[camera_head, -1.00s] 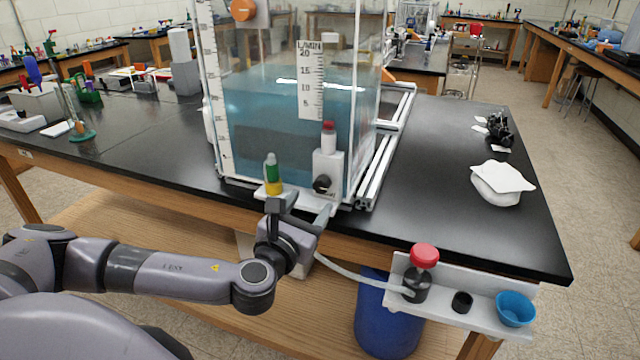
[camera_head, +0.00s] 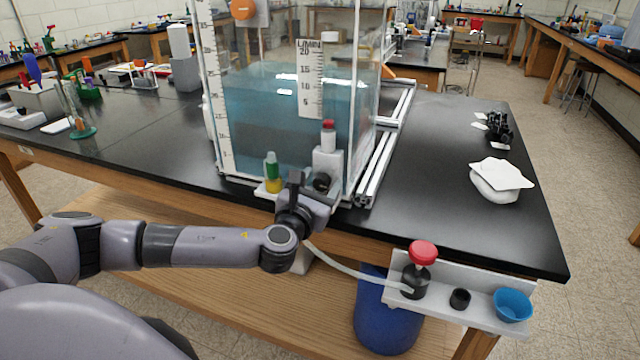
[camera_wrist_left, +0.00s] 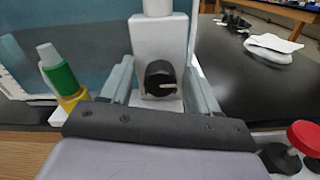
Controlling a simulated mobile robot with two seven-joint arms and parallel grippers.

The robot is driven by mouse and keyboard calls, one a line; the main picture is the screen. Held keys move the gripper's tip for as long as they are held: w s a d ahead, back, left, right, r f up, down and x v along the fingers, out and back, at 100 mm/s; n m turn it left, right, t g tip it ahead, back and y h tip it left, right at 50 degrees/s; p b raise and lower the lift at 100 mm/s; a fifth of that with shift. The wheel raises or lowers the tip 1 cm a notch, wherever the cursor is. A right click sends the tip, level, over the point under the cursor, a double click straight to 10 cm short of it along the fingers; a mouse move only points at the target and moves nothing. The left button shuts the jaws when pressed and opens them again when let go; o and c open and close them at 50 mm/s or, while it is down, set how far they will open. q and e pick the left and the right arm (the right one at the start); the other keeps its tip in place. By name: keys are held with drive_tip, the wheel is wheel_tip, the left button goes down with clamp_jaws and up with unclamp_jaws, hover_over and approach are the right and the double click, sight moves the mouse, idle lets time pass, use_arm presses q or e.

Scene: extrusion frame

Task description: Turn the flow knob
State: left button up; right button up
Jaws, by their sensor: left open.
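The flow knob (camera_wrist_left: 160,78) is a black round knob with a pale pointer, on the front of a white block (camera_wrist_left: 158,42) topped by a red-capped post. In the left wrist view the pointer lies roughly level, to the right. My left gripper (camera_wrist_left: 160,90) is open, with one finger on each side of the knob in that view. I cannot tell whether either finger touches it. In the head view the gripper (camera_head: 310,186) is in front of the block and partly covers the knob (camera_head: 322,182). My right gripper is not in view.
A water-filled clear tank (camera_head: 270,120) stands behind the block. A green-and-yellow vial (camera_head: 272,172) stands close left of the gripper.

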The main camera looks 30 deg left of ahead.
use_arm(q)
drive_tip(key=c, duration=1)
drive_tip(key=shift+c, duration=0.2)
